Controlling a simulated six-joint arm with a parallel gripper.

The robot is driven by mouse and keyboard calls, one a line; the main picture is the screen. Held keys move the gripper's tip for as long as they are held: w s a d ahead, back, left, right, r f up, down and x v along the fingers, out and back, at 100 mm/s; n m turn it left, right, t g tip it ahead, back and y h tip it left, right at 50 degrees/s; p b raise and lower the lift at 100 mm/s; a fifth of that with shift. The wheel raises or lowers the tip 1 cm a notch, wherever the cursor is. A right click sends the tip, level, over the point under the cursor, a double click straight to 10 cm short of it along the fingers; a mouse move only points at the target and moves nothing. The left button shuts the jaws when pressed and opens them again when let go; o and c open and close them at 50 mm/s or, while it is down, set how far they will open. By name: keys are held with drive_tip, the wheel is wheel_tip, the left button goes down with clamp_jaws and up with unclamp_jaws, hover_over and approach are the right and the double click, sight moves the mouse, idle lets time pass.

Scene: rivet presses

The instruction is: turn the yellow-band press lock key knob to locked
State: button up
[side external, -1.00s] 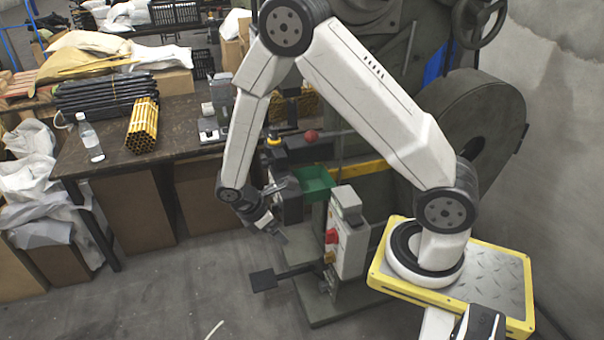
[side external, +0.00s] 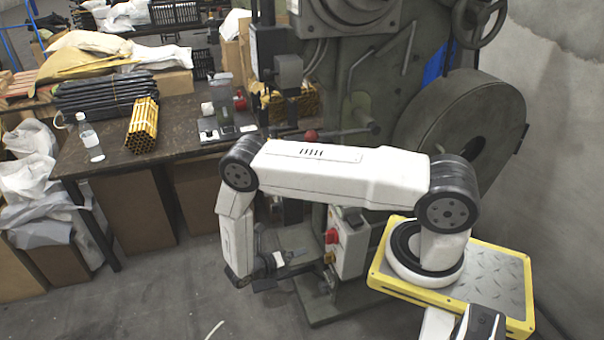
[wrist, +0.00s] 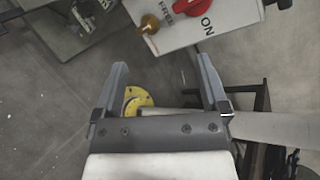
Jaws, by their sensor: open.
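The brass key knob (wrist: 150,24) sits on the pale control box (wrist: 220,20) at the top of the wrist view, beside lettering that reads FREE. Its exact pointing direction is hard to tell. A red switch (wrist: 190,6) marked ON is to its right. In the side view the box (side external: 352,245) stands below my arm, with the red switch (side external: 331,236) and a small brass-yellow knob (side external: 330,257) on its left face. My gripper (wrist: 162,68) is open and empty, its fingertips apart from the box and knob. In the side view it is left of the box, at knob height.
A yellow disc (wrist: 138,99) shows between my fingers, nearer the palm. The large press (side external: 330,95) stands behind my arm. The workbench (side external: 110,160) with a bottle (side external: 90,138) and yellow tubes (side external: 142,125) is at left. Floor left of the box is open.

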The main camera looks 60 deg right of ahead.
sight(326, 261)
drive_tip(key=s+d+f+n+t+h, duration=0.3)
drive_tip(key=s+f+n+t+h, duration=0.2)
drive_tip(key=f+n, duration=0.6)
drive_tip(key=shift+s+h, duration=0.3)
drive_tip(key=shift+s, duration=0.4)
drive_tip(key=shift+d, duration=0.2)
drive_tip(key=shift+d, duration=3.8)
clamp_jaws()
drive_tip(key=shift+f, duration=0.1)
